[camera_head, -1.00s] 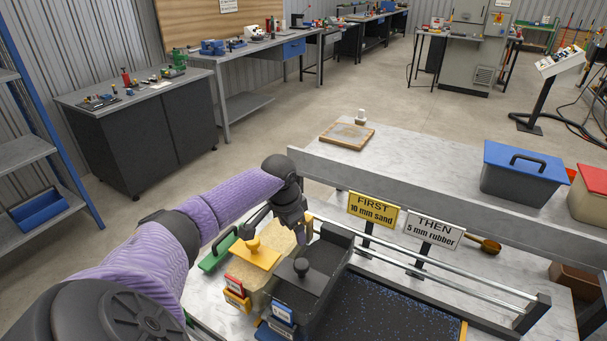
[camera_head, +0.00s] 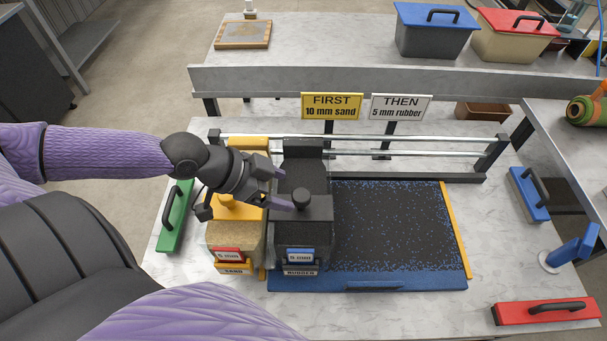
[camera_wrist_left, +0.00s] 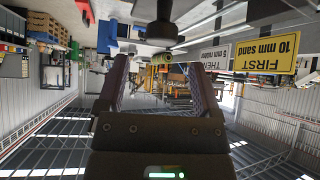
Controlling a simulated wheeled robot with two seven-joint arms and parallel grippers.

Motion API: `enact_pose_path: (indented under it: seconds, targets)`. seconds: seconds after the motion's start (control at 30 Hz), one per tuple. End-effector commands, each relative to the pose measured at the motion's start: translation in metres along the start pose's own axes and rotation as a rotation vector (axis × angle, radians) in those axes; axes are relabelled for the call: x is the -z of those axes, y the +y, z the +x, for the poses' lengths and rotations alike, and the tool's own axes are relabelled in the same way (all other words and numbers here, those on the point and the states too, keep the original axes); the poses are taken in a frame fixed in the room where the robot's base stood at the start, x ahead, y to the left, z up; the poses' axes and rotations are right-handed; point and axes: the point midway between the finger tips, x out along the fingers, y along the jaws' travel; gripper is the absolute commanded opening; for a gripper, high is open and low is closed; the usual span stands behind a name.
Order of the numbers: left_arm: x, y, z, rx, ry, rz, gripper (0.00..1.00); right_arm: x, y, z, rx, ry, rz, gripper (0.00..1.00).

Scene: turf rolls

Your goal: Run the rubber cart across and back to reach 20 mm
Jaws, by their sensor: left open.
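The black rubber cart (camera_head: 305,234) stands at the left end of the blue-edged tray (camera_head: 450,284), whose bed is black with blue specks. Its dark knob (camera_head: 301,197) stands upright on top. The yellow-topped sand cart (camera_head: 226,240) is close on its left. My left gripper (camera_head: 285,188) is open, reaching from the left over the sand cart, with its fingertips close to the knob. In the left wrist view the knob (camera_wrist_left: 162,30) is in line with the gap between the spread fingers; contact cannot be told. My right gripper is not in view.
Two rails (camera_head: 415,157) run behind the tray, with a yellow FIRST sign (camera_head: 332,106) and a white THEN sign (camera_head: 400,107).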

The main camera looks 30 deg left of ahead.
Motion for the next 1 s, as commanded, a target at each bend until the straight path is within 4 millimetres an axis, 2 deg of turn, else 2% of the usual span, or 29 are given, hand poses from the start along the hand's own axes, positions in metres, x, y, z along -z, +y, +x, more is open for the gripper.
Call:
enact_pose_path:
  seconds: [0.03,0.13,0.4,0.53,0.77,0.8,0.87,1.0]
  targets:
    - [-0.007,-0.001,0.017,0.004,0.007,-0.001,0.84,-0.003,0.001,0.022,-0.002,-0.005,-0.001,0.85]
    - [-0.006,-0.002,0.034,0.004,0.007,-0.001,0.84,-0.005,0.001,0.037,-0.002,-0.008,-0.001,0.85]
    - [-0.003,-0.002,0.071,0.004,0.002,-0.003,0.84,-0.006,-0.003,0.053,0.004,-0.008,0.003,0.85]
    - [-0.002,-0.001,0.079,0.004,-0.002,-0.001,0.84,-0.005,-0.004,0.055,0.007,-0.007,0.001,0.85]
    - [-0.002,-0.001,0.08,0.004,-0.003,0.0,0.84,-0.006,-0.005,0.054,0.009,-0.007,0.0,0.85]
    - [-0.002,-0.001,0.08,0.004,-0.003,0.0,0.81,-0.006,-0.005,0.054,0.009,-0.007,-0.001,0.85]
    - [-0.002,-0.001,0.08,0.004,-0.003,0.0,0.69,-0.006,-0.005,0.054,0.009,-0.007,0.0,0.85]
    - [-0.002,-0.001,0.08,0.004,-0.003,0.0,0.39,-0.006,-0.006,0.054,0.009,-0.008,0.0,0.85]
